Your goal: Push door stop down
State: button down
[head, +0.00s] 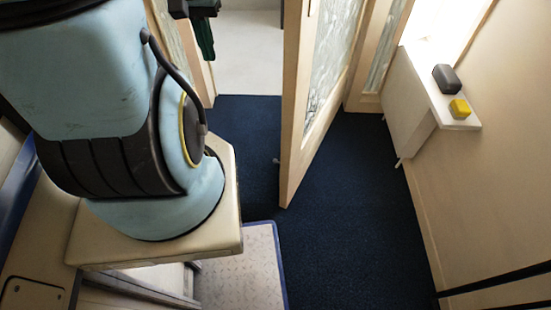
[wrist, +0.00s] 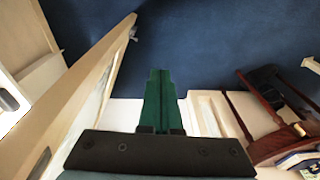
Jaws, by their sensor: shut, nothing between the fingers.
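The glazed wooden door (head: 294,130) stands ajar over the dark blue carpet. My gripper's green fingers (wrist: 160,98) are shut together and empty, pointing toward the carpet, apart from the door stop. In the head view my gripper (head: 204,40) shows at the top, left of the door, partly cut off.
Carpet (head: 345,210) is clear around the door. In the wrist view a brown wooden chair-like piece (wrist: 275,140) stands at the lower right.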

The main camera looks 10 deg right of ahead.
jog(key=w+d+f+m+b, duration=0.2)
jog(key=f+m+b, duration=0.1)
jog(key=f+b, duration=0.4)
jog(key=w+d+f+m+g+b, duration=0.1)
jog(key=w+d+f+m+b, duration=0.3)
jog(key=f, duration=0.5)
jog(key=w+d+f+m+b, duration=0.1)
jog(key=f+m+b, duration=0.2)
jog(key=f+b, duration=0.4)
jog(key=m+g+h+b, duration=0.1)
jog(key=m+h+b, duration=0.2)
jog(key=m+b, duration=1)
send_over(276, 160)
jog(key=b, duration=0.4)
notch_tip(276, 160, down, 22)
jog(key=n, duration=0.4)
jog(key=shift+a, duration=0.25)
jog(key=shift+w+f, duration=0.1)
